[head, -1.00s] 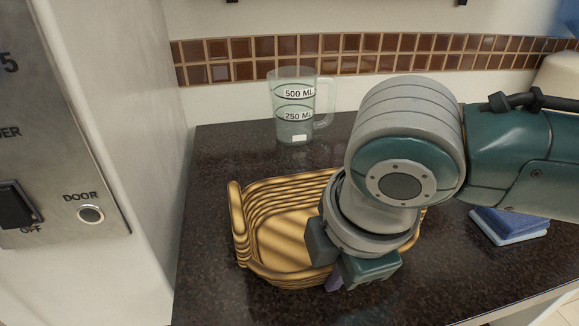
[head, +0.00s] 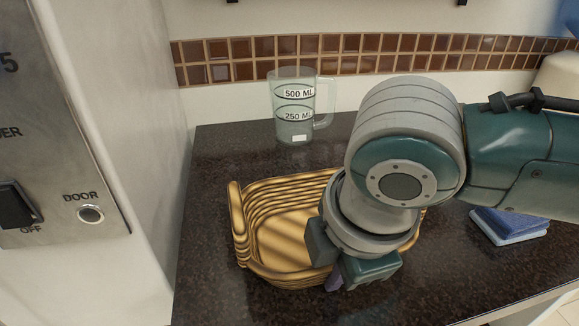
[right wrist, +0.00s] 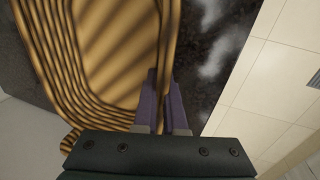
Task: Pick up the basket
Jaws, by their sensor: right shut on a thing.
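A tan wicker basket (head: 285,215) with dark stripes stands on the dark speckled counter. It looks empty, and its right part is hidden behind my right arm. My right gripper (head: 336,280) points down at the basket's near right side. In the right wrist view, the purple fingers of my right gripper (right wrist: 165,100) are shut on the basket's rim, one finger on the inner side and one on the outer side. The basket (right wrist: 110,50) fills the upper left there. My left gripper is not in view.
A clear measuring jug (head: 293,110) stands behind the basket. Blue folded cloths or sponges (head: 508,225) lie to the right. A white appliance with a metal panel (head: 60,130) rises close on the left.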

